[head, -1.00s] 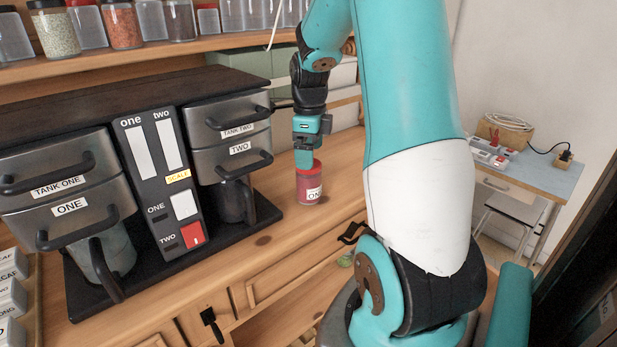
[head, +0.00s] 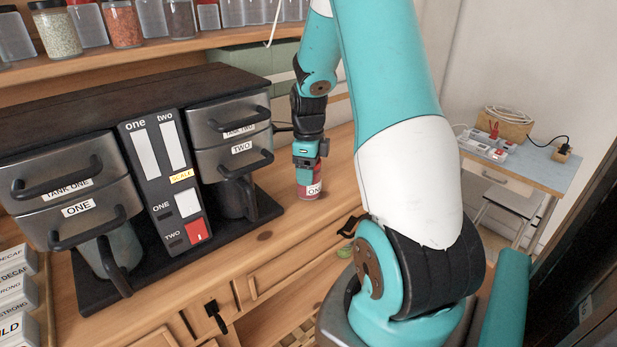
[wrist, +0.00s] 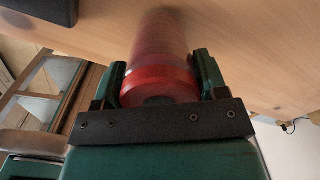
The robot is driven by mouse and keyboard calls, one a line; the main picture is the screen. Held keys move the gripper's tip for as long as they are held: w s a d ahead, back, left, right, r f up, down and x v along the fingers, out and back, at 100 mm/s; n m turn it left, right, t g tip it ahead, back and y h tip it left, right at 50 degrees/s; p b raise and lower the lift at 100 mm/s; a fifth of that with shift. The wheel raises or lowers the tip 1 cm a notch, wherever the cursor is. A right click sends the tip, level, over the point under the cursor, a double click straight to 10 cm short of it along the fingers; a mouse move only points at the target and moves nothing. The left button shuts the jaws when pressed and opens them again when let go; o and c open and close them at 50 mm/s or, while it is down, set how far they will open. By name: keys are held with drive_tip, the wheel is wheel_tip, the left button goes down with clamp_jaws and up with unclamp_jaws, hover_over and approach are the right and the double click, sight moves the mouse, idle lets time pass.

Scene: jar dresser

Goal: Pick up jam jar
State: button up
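The jam jar (head: 312,191) is a small red jar with a white label. It stands upright on the wooden dresser top, right of the coffee machine. My gripper (head: 307,180) is over it from above and hides its upper part. In the wrist view the jar's red lid (wrist: 160,88) lies between the two green fingers of my gripper (wrist: 162,82), one on each side. The fingers are open and very close to the lid; firm contact is not visible. The jar looks blurred in the wrist view.
A coffee machine (head: 165,185) with two tanks stands just left of the jar. A shelf of jars (head: 125,52) runs above at the back. Bare dresser top (head: 275,222) lies in front of the jar. A small blue table (head: 540,172) stands at the far right.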

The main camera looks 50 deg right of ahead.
drive_tip(key=c, duration=0.3)
drive_tip(key=shift+c, duration=0.2)
drive_tip(key=shift+r, duration=0.1)
wheel_tip(320, 180, up, 17)
drive_tip(key=b, duration=0.6)
drive_tip(key=shift+b, duration=0.4)
